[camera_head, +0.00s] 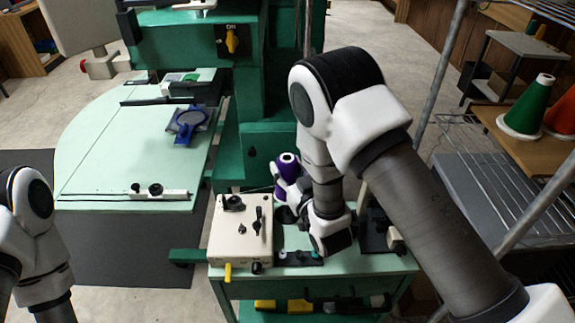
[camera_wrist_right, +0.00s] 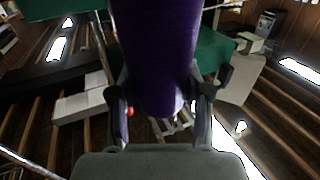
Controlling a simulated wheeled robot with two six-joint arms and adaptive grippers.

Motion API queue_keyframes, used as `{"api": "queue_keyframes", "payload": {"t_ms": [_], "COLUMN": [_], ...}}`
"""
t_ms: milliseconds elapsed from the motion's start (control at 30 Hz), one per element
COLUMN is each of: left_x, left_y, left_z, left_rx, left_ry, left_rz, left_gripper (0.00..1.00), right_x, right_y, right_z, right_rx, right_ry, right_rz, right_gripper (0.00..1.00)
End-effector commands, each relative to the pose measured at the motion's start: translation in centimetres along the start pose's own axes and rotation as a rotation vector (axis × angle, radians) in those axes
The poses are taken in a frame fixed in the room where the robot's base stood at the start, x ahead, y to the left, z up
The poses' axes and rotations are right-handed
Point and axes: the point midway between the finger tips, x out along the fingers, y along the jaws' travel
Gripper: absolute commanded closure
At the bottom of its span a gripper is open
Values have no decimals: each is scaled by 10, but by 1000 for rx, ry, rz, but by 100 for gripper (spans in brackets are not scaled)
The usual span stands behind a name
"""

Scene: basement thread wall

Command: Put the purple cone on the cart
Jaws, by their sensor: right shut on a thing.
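The purple cone (camera_head: 287,172) is upright in the head view, above the back part of a green cart (camera_head: 355,264) with a pale mint top. My right gripper (camera_head: 287,191) is closed around the cone, partly hidden by my right arm. In the right wrist view the purple cone (camera_wrist_right: 155,50) fills the upper middle, between the two fingers of the right gripper (camera_wrist_right: 160,104). Whether the cone's base touches the cart top cannot be told. My left arm shows at the left edge; its gripper is out of view.
A cream box (camera_head: 239,228) with knobs takes the cart's left side. Small dark fittings stand beside it. A mint table (camera_head: 105,155) is at left, with a blue tool (camera_head: 188,122).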

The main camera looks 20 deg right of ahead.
Motion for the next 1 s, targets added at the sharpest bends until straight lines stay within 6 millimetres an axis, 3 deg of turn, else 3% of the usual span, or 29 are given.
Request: {"api": "queue_keyframes", "payload": {"t_ms": [33, 500, 1000], "left_x": [9, 48, 52], "left_y": [0, 0, 0], "left_z": [0, 0, 0], "left_rx": [0, 0, 0], "left_ry": [0, 0, 1], "left_rz": [0, 0, 0], "left_gripper": [30, 30, 30], "right_x": [0, 0, -1], "right_y": [0, 0, 0], "right_z": [11, 64, 69], "right_rx": [0, 0, 0], "right_ry": [0, 1, 1], "right_rz": [0, 0, 0], "right_gripper": [92, 92, 92]}}
